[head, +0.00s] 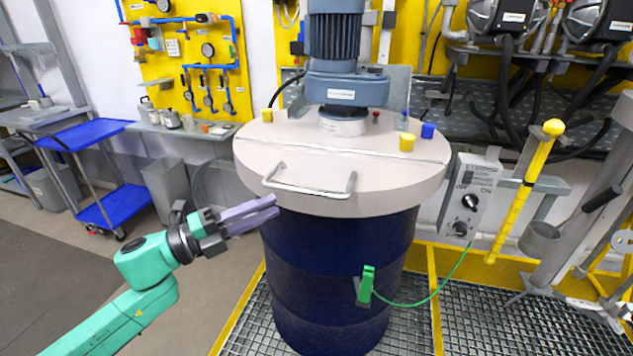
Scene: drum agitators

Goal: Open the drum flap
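A dark blue drum (335,255) stands on a floor grating. Its round beige lid (345,165) has a seam across it, and the front part, the flap (300,162), lies flat and closed. A metal bar handle (310,186) is fixed on the flap. My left gripper (272,207) has purple-grey fingers and is just left of the handle, in front of the lid's front-left edge. It appears apart from the handle. The fingers overlap from this angle, so I cannot tell whether they are open. My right gripper is not in view.
A grey-blue agitator motor (335,40) stands on the lid's rear part. Yellow caps (407,142) and a blue cap (428,131) sit on the lid. A green clamp (366,285) with a cable is on the drum's front. A control box (469,198) and yellow post (524,190) stand right. Open floor lies left.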

